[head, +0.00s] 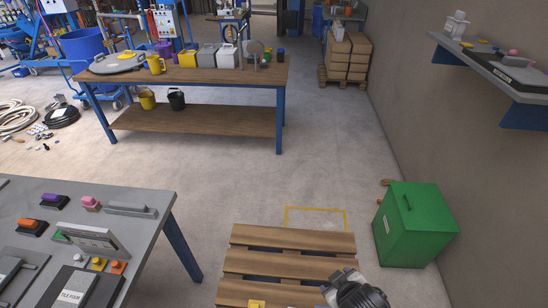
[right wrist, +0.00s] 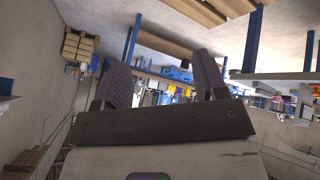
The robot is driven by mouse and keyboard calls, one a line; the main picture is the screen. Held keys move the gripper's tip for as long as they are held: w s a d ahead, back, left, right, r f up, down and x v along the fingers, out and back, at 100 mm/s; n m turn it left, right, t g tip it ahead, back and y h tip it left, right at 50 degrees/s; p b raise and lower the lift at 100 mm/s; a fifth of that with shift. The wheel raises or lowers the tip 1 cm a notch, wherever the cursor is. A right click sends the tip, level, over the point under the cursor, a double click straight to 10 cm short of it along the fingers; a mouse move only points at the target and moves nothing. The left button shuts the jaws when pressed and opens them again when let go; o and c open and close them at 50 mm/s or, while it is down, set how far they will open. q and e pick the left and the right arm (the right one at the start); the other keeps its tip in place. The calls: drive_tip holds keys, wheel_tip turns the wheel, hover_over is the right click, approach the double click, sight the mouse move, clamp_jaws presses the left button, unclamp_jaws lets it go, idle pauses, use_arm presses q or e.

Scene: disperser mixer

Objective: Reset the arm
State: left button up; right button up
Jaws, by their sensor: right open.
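My right gripper (right wrist: 163,80) shows in the right wrist view with its two dark ridged fingers spread wide apart. Nothing is between the fingers. My left gripper is in neither view.
A grey table (head: 150,200) with small tools stands at the left front. A wooden workbench (head: 195,75) with containers is further back. A green bin (head: 415,225) stands by the right wall, below a wall shelf (head: 490,65). The floor between is mostly clear.

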drive_tip(key=s+d+m, duration=0.4)
drive_tip(key=s+d, duration=0.1)
drive_tip(key=s, duration=0.6)
drive_tip(key=s+f+m+g+p, duration=0.1)
drive_tip(key=s+f+g, duration=0.1)
drive_tip(key=s+f, duration=0.35)
drive_tip(key=s+f+g, duration=0.2)
drive_tip(key=s, duration=0.6)
wheel_tip(320, 180, up, 32)
drive_tip(key=p, duration=3.2)
drive_tip(key=shift+d, duration=0.35)
